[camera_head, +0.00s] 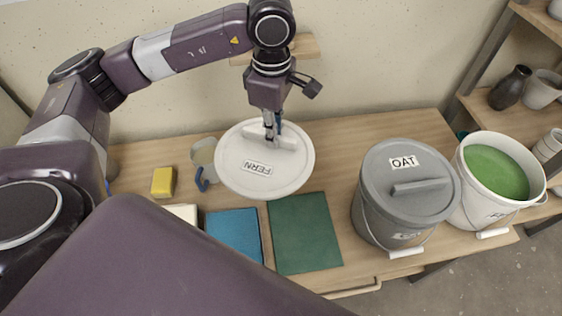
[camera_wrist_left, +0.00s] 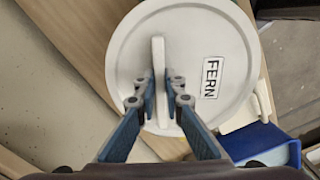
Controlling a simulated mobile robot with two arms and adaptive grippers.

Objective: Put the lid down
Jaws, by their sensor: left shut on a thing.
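A round white lid (camera_head: 240,172) with a FERN label is held up above the table in the head view; its label reads upside down there. My left gripper (camera_head: 271,133) is shut on the lid's raised bar handle. In the left wrist view the lid (camera_wrist_left: 215,35) fills the upper middle, and my left gripper's fingers (camera_wrist_left: 160,100) stand on both sides of the handle. An open white bucket (camera_head: 468,205) with green glaze (camera_head: 495,172) stands at the right. A dark green mat (camera_head: 303,240) lies on the table below and right of the lid. My right gripper is not in view.
A grey bucket (camera_head: 378,222) with a grey OAT lid (camera_head: 407,202) stands left of the open bucket. A blue pad (camera_head: 236,233), a yellow sponge (camera_head: 162,182) and a jug (camera_head: 203,155) are on the wooden table (camera_head: 432,130). A shelf with pots (camera_head: 510,88) is at right.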

